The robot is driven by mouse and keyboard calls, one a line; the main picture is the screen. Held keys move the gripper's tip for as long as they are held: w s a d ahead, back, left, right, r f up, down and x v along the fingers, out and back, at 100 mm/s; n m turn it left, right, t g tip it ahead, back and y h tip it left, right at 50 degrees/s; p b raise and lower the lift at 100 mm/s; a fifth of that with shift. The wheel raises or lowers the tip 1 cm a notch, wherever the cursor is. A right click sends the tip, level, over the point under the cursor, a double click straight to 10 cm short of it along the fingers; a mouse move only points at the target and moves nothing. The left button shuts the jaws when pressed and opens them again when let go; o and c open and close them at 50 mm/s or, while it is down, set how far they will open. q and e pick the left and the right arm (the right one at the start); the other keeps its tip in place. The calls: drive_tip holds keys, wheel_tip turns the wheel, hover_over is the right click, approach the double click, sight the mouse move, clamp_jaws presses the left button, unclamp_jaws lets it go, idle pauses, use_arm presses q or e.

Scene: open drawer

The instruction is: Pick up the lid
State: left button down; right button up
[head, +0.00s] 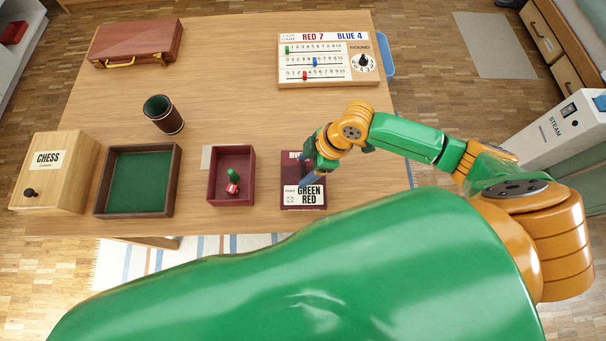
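The lid (290,201) is a flat dark red piece with a white label reading GREEN RED, lying on the table near its front edge. My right gripper (309,180) is over the lid and hides part of its upper right side. I cannot tell whether its fingers touch the lid or how far apart they are. Left of the lid stands an open dark red box (217,203) with a green piece (233,175) and a red and white piece (232,188) inside. My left gripper is not in view.
On the wooden table (235,75) are a scoreboard (300,80), a dark cup (168,122), a green-lined tray (174,180), a CHESS box (70,175) and a brown case (135,42). The middle of the table is clear. A STEAM box (550,135) stands at the right.

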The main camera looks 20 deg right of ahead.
drive_tip(key=shift+s+r, duration=0.1)
drive_tip(key=shift+s, duration=0.05)
clamp_jaws()
drive_tip(key=shift+r, duration=0.1)
